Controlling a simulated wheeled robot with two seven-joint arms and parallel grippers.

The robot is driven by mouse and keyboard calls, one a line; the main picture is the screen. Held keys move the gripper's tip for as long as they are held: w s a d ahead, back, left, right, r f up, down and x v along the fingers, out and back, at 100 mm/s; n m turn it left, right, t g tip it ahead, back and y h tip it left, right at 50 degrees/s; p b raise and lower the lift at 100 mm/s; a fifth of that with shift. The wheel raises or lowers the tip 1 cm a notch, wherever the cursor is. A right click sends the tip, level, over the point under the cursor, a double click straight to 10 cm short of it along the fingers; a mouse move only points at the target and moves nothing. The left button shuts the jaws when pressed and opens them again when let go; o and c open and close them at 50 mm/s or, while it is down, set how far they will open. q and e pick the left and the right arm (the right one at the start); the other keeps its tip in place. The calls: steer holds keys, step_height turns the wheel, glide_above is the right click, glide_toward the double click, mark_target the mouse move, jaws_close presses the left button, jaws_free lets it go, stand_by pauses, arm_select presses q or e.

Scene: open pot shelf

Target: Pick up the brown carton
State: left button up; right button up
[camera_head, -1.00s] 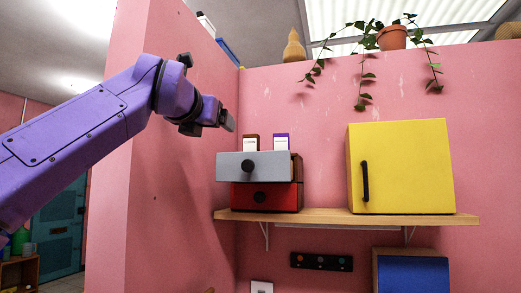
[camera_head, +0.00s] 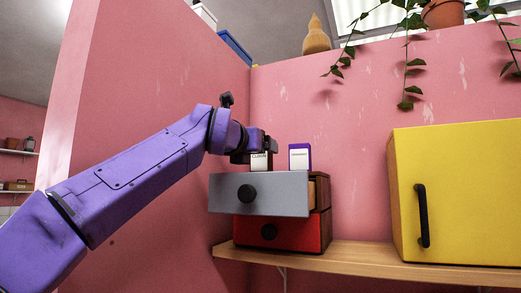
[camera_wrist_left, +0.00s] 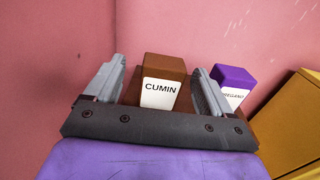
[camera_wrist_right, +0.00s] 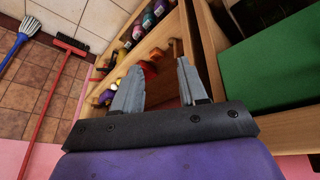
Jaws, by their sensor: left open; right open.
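The brown carton (camera_wrist_left: 161,84), labelled CUMIN, stands upright on top of the drawer box. In the left wrist view it sits between the two open fingers of my left gripper (camera_wrist_left: 158,88), with gaps showing on both sides. In the head view the carton (camera_head: 261,162) is partly hidden by my left gripper (camera_head: 268,145), which is at its top. A purple carton (camera_head: 300,157) stands just to its right, and it also shows beyond the right finger in the left wrist view (camera_wrist_left: 235,85). My right gripper (camera_wrist_right: 160,90) is open and empty, away from the cartons.
The drawer box has a grey drawer (camera_head: 260,195) pulled partly out above a red drawer (camera_head: 285,233). It stands on a wooden shelf (camera_head: 350,258) beside a yellow cabinet (camera_head: 465,195). A pink wall is close on the left. Wooden shelving (camera_wrist_right: 205,40) is near my right gripper.

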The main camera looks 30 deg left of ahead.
arm_select(q)
steer(key=w, duration=0.2)
steer(key=w+p, duration=0.1)
steer(key=w, duration=0.1)
steer(key=w+p, duration=0.1)
steer(key=shift+w+f, duration=0.4)
steer(key=shift+s+a, duration=0.1)
steer(key=shift+s, duration=0.4)
steer(key=shift+c, duration=0.7)
steer(key=c, duration=0.5)
steer(key=shift+w, duration=0.2)
steer(key=c, duration=0.4)
